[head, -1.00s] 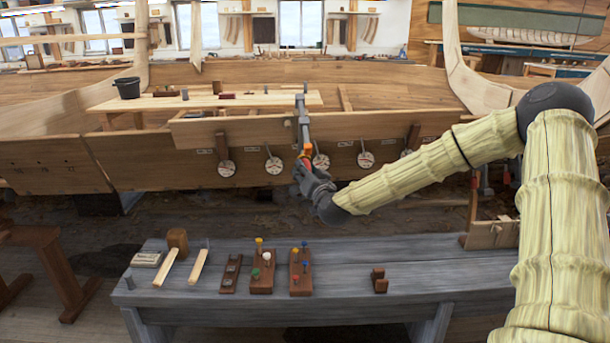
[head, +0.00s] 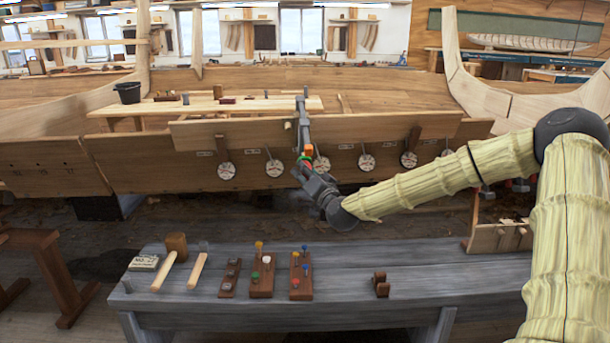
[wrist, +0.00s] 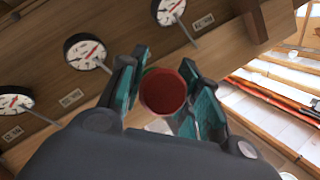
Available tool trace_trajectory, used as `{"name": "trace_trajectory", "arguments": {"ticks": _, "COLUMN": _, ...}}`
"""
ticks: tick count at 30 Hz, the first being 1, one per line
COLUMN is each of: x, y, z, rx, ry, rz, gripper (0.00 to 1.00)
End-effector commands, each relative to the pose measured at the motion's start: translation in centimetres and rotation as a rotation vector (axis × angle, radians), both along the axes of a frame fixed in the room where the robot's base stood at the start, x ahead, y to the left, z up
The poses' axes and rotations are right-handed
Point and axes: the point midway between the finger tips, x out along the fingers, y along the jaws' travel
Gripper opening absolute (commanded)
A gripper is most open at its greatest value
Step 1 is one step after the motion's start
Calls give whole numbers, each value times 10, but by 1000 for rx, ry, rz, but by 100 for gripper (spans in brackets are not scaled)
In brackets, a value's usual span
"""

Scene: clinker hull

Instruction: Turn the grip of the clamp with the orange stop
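The clamp (head: 303,122) is a grey upright bar on the edge of a hull plank. Its orange stop (head: 308,150) sits low on the bar, just above my gripper. My gripper (head: 307,166) reaches up to the clamp's lower end from below right. In the wrist view, the clamp's red round grip (wrist: 163,93) shows end-on between my two teal-padded fingers (wrist: 164,88). The fingers lie close against both sides of it and look shut on it. The rest of the clamp is hidden behind the grip and fingers in that view.
Several white dials with red marks (head: 274,168) line the hull plank beside the clamp. A grey bench (head: 340,270) stands below, with wooden blocks holding coloured pegs (head: 262,275). A black bucket (head: 128,92) stands on a plank behind. The bench's right part is mostly clear.

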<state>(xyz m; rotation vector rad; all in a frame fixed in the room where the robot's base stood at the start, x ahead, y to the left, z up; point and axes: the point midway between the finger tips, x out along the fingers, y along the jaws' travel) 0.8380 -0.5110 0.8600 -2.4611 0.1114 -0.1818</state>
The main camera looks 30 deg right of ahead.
Motion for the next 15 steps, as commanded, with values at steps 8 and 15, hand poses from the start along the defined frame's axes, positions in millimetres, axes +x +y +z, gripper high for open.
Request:
{"name": "trace_trajectory", "arguments": {"ticks": 8, "x": 0, "y": 0, "z": 0, "rx": 0, "ry": 0, "rz": -1, "gripper": 55}}
{"name": "trace_trajectory", "arguments": {"ticks": 15, "x": -2, "y": 0, "z": 0, "rx": 0, "ry": 1, "rz": -1, "gripper": 55}}
